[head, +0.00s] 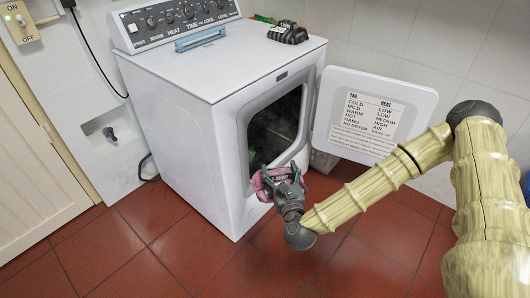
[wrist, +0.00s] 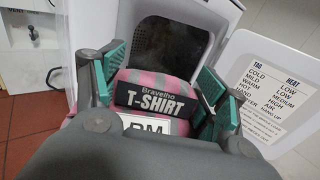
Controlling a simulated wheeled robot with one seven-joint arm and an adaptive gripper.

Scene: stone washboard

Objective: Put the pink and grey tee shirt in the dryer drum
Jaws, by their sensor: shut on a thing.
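The pink and grey tee shirt (wrist: 157,97), folded with a dark "T-SHIRT" label, is held between the green-padded fingers of my gripper (wrist: 158,98). In the head view the tee shirt (head: 264,186) shows at the end of my gripper (head: 279,180), in front of the dryer's opening. The dryer (head: 188,127) is white and its door (head: 373,114) stands open to the right. The dryer drum (head: 275,130) is dark inside; in the wrist view the drum's perforated back (wrist: 170,48) shows straight beyond the shirt. My fingers hide the shirt's sides.
A blue-handled item (head: 200,39) and a dark grey object (head: 288,32) lie on the dryer's top. The open door stands close to the right of my gripper. Red floor tiles (head: 130,255) are clear in front and to the left.

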